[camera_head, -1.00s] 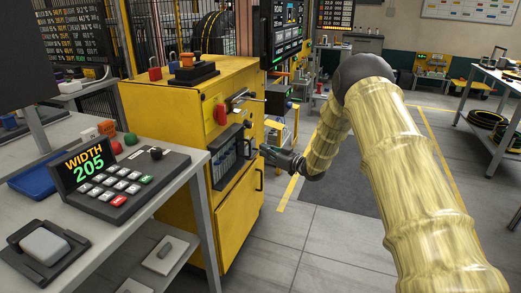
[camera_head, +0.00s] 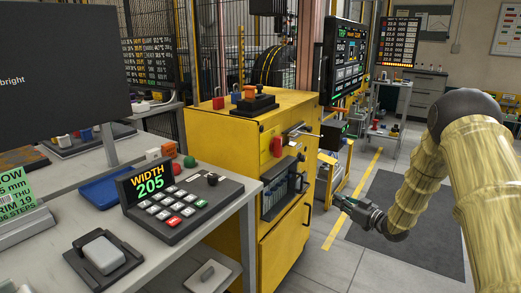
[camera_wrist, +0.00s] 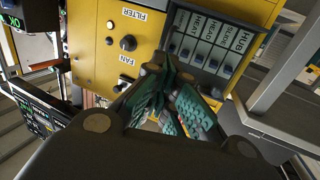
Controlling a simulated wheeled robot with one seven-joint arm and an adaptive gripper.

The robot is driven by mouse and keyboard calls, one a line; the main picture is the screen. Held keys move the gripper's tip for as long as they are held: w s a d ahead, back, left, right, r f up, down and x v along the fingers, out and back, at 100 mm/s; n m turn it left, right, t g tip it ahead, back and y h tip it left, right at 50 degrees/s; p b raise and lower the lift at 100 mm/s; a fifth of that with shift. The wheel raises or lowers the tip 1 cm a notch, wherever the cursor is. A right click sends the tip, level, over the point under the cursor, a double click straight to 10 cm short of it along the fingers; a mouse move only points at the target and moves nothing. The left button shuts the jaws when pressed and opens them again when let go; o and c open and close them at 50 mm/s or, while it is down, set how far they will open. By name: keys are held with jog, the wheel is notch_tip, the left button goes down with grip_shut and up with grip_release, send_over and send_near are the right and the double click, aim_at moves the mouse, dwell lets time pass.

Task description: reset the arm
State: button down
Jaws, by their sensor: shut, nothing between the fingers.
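My gripper (camera_head: 341,201) is shut and empty. In the head view it hangs at the end of my arm, just right of the yellow cabinet (camera_head: 228,130), pointing left towards it. In the wrist view its green ridged fingers (camera_wrist: 172,98) are together, in front of the yellow cabinet front (camera_wrist: 100,45). A rack of labelled slots (camera_wrist: 208,42) shows beyond them; some labels read HUB and HEAT. Whether the fingers touch the cabinet is hard to tell, but the head view shows a gap.
A bench at left holds a keypad (camera_head: 175,207) with a display reading WIDTH 205, and a grey pad (camera_head: 102,253). A monitor (camera_head: 62,65) stands behind them. Open floor with a dark mat (camera_head: 400,215) lies right of the cabinet.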

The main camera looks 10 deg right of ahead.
jog(key=s+a+f+m+g+h, duration=0.2)
jog(key=s+a+f, duration=0.2)
jog(key=s+f, duration=0.55)
jog(key=s+a+f+m+g+h, duration=0.2)
jog(key=s+a+f+g+h, duration=0.15)
jog(key=s+f, duration=0.55)
jog(key=s+a+f+m+g+h, duration=0.2)
jog(key=s+a+f, duration=0.2)
jog(key=s+f, duration=0.55)
jog(key=s+a+f+g+h, duration=0.1)
jog(key=s+a+f+g, duration=0.15)
jog(key=s, duration=0.85)
jog(key=s+a+f+g, duration=0.1)
jog(key=s+g, duration=0.2)
jog(key=s, duration=0.7)
jog(key=s+a+f+g+h, duration=0.1)
jog(key=s+f+g, duration=0.1)
jog(key=s, duration=0.9)
notch_tip(320, 180, up, 14)
jog(key=p, duration=1.5)
jog(key=shift+w+r+m, duration=0.2)
jog(key=shift+w+m, duration=0.05)
jog(key=shift+m, duration=0.05)
jog(key=shift+w+a, duration=0.1)
